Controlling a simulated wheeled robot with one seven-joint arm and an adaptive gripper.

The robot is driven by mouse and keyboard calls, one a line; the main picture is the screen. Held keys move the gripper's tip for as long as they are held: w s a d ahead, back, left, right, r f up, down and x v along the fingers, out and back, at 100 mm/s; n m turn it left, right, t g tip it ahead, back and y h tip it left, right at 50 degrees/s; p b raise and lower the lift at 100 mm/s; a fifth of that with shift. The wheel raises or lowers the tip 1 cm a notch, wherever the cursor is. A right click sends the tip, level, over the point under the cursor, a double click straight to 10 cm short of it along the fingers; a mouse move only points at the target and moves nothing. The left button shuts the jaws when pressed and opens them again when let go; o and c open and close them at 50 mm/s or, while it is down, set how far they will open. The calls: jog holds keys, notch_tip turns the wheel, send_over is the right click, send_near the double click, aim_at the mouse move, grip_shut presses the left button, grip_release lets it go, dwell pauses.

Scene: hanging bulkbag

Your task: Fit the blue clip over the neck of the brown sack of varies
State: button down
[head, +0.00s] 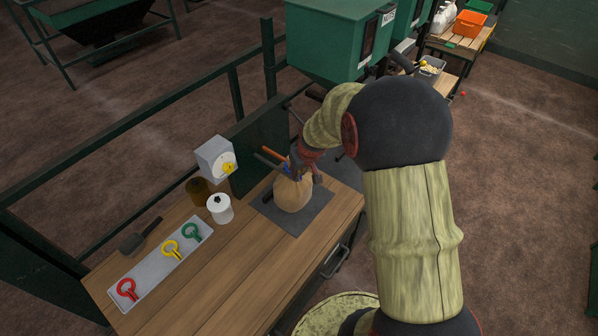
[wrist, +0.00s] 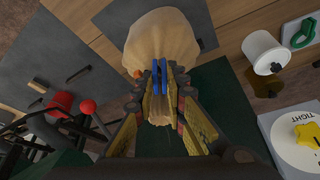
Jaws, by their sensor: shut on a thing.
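The brown sack (head: 293,194) stands on a dark mat on the wooden bench; its rounded body also shows at the top of the wrist view (wrist: 160,38). Its gathered neck (wrist: 159,112) runs down between my gripper's fingers. The blue clip (wrist: 164,76) shows as two parallel blue bars at the base of the neck, with tan cloth between them. My gripper (wrist: 160,82) is shut on the clip, one finger on each side. In the head view my gripper (head: 301,168) is right over the sack's top and hides most of the clip.
A grey tray (head: 152,275) holds red, yellow and green clips at the bench's left. A white pot (head: 220,208), a brown jar (head: 197,191) and a dial box (head: 216,158) stand left of the sack. A green panel (head: 258,150) rises behind. The front bench boards are clear.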

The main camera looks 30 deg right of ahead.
jog(key=c, duration=1.7)
grip_release()
jog(key=shift+c, duration=0.2)
jog(key=shift+o, duration=0.9)
jog(key=o, duration=0.4)
notch_tip(320, 180, up, 10)
jog(key=p, duration=0.5)
jog(key=shift+p, duration=0.35)
